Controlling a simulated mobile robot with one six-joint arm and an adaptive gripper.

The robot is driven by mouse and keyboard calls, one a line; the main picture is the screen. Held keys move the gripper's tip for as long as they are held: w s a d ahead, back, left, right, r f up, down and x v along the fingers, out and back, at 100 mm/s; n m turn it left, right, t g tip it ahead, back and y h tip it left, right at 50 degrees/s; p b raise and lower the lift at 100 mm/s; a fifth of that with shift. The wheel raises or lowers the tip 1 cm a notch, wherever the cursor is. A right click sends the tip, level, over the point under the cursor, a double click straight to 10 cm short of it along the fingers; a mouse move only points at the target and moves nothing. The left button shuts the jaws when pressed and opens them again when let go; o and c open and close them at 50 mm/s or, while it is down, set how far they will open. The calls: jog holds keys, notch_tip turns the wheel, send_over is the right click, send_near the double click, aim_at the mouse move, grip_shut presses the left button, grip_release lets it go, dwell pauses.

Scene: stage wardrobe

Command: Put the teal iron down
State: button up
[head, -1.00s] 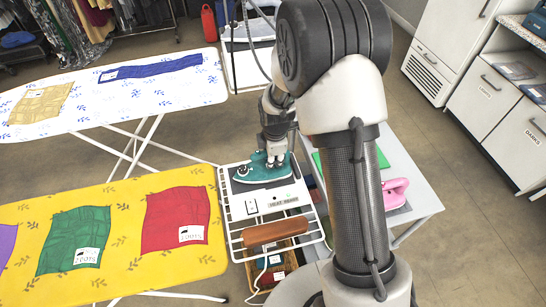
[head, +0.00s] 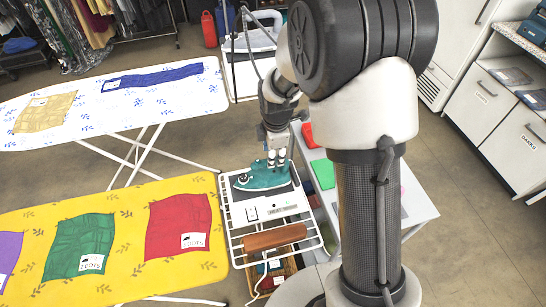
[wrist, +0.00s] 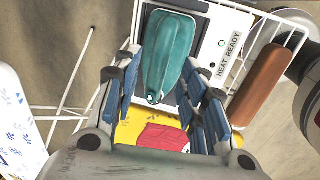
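The teal iron (head: 262,178) lies flat on the dark rest pad at the far end of the white wire rack (head: 229,218), beside the "HEAT READY" panel. In the wrist view the iron (wrist: 170,52) is ahead of my fingers, with its handle toward the camera. My gripper (head: 277,159) is just above the iron in the head view, its fingers spread apart and empty. In the wrist view my gripper (wrist: 165,85) has its blue-padded fingers wide on both sides, with clear space between them.
A brown wooden bar (head: 274,237) crosses the rack's near end. A yellow ironing board (head: 125,222) with cloths stands left, and a white-blue one (head: 150,95) behind it. A table at right, partly hidden by my arm, bears red (head: 309,135) and green (head: 323,173) pads.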

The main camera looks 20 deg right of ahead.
jog(key=s+r+m, duration=0.3)
jog(key=s+r, duration=0.1)
jog(key=r, duration=0.7)
jog(key=s+r+m+t, duration=0.1)
jog(key=s+r+m, duration=0.4)
jog(key=s, duration=0.6)
jog(key=s+r+m+t, duration=0.1)
jog(key=s+r+m, duration=0.5)
jog(key=s+m, duration=0.3)
jog(key=shift+s+r+m+t, duration=0.15)
jog(key=shift+s+m+t, duration=0.15)
jog(key=shift+s, duration=0.9)
jog(key=shift+d, duration=0.1)
